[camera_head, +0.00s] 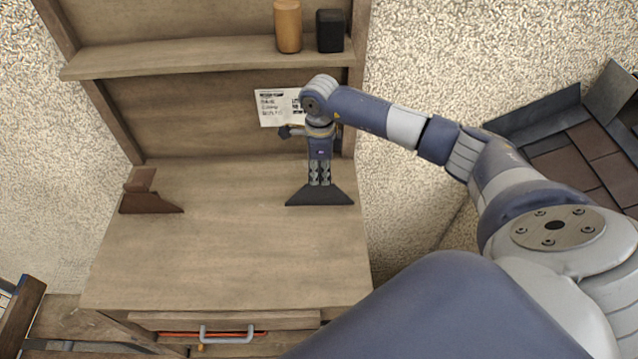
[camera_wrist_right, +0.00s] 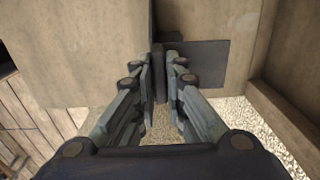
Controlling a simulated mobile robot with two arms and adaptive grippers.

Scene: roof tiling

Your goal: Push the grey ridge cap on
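The grey ridge cap (camera_head: 320,196) is at the right part of the workbench top, a dark piece with a wide, flared base. In the right wrist view its dark plate (camera_wrist_right: 205,62) shows beyond the fingers, against wood. My right gripper (camera_head: 320,178) points down at the cap from above. In the wrist view its fingers (camera_wrist_right: 160,75) close on the cap's upright dark fin. I cannot tell whether the cap's base touches the bench. The roof (camera_head: 585,160) with brown tiles and dark grey edging is at the far right, partly hidden by my arm. My left gripper is out of view.
The wooden workbench (camera_head: 230,260) has a brown cap-shaped piece (camera_head: 150,196) at its left. A shelf (camera_head: 200,60) above holds a wooden cylinder (camera_head: 288,25) and a black block (camera_head: 330,30). A paper note (camera_head: 275,107) hangs behind. The bench middle is clear.

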